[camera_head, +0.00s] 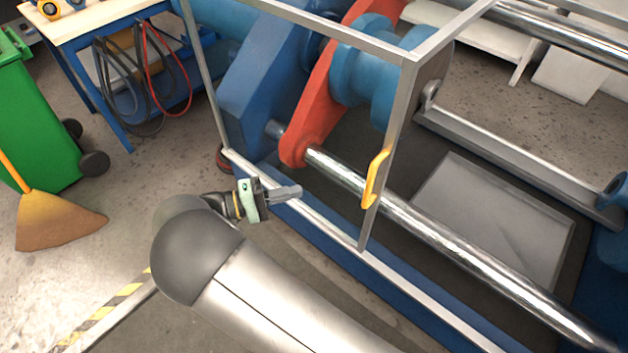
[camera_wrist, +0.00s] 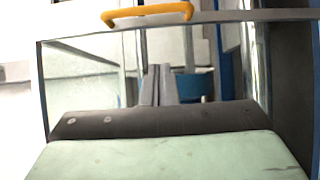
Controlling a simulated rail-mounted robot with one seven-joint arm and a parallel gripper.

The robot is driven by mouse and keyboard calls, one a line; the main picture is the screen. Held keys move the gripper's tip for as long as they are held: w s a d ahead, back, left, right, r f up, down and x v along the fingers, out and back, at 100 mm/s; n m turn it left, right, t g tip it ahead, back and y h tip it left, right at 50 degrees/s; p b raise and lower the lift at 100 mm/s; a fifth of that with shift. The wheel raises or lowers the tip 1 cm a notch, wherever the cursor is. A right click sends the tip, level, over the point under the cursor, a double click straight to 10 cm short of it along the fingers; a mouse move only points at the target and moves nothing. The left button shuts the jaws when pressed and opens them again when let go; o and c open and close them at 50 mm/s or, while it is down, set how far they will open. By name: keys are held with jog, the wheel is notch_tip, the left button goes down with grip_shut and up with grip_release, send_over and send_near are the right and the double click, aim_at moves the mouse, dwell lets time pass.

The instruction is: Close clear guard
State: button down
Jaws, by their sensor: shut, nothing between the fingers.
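The clear guard has a thin grey metal frame (camera_head: 395,128) with see-through panels, standing around the red crank arm (camera_head: 318,95) and blue machine parts. A yellow handle (camera_head: 374,178) is fixed to its upright front-corner bar. The handle also shows at the top of the wrist view (camera_wrist: 147,14), on a grey bar (camera_wrist: 230,16). My gripper (camera_head: 299,191) is shut and empty, left of the handle and apart from it, and appears near the guard's lower rail. Its shut fingers (camera_wrist: 158,84) show in the wrist view, below the handle. I cannot tell whether they touch the panel.
A polished rod (camera_head: 450,242) runs from the crank to the lower right. A blue workbench (camera_head: 115,20) with hanging hoses, a green bin (camera_head: 35,120) and a broom (camera_head: 55,220) stand at the left. Open concrete floor lies between them and the machine.

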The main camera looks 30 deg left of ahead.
jog(key=w+d+p, duration=0.2)
jog(key=w+d, duration=0.4)
jog(key=d, duration=0.5)
jog(key=shift+d, duration=0.25)
jog(key=shift+d, duration=0.1)
